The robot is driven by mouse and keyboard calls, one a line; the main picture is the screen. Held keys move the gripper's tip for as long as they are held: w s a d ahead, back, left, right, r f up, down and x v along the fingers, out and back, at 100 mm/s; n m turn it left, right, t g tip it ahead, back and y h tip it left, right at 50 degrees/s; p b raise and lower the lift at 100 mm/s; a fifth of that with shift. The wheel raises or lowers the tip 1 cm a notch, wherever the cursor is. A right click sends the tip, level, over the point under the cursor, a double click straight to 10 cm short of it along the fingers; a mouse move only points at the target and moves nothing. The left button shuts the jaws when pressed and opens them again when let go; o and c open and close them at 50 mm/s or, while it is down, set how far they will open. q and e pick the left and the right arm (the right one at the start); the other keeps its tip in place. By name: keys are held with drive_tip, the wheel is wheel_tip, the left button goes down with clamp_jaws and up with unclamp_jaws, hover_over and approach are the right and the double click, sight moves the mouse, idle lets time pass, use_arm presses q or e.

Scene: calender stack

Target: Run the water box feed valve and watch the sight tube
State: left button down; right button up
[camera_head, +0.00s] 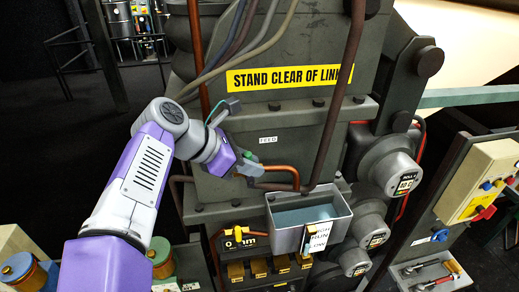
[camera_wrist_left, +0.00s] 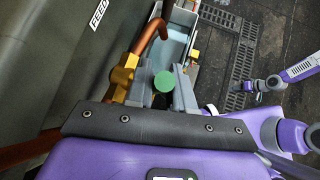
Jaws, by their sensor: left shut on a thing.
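The feed valve has a brass body (camera_wrist_left: 122,77) and a green-topped handle (camera_wrist_left: 163,82), beside a plate marked FEED. My left gripper (camera_head: 246,165) is shut on the handle, its fingers on both sides of the green top in the left wrist view. A copper pipe (camera_head: 283,168) runs from the valve to above the grey water box (camera_head: 345,225). Blue-grey water (camera_head: 305,215) shows in the box. The sight tube (camera_head: 306,240) is on the box front beside a card (camera_head: 319,234) reading HIGH, RUN, LOW; its level is too small to read.
A yellow sign (camera_head: 290,77) reads STAND CLEAR OF LINKS. A dark pipe (camera_head: 335,110) comes down in front of the machine. Rolls (camera_head: 390,170) stand at its right. A control box (camera_head: 480,185) and a tool tray (camera_head: 430,272) are farther right.

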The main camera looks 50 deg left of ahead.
use_arm(q)
drive_tip(key=shift+w+d+g, duration=0.1)
drive_tip(key=shift+w+g, duration=0.1)
drive_tip(key=shift+g, duration=0.2)
drive_tip(key=shift+y, duration=0.3)
drive_tip(key=c, duration=1.1)
unclamp_jaws()
drive_tip(key=v, duration=0.7)
drive_tip(key=shift+s+r, duration=0.15)
drive_tip(key=shift+r, duration=0.05)
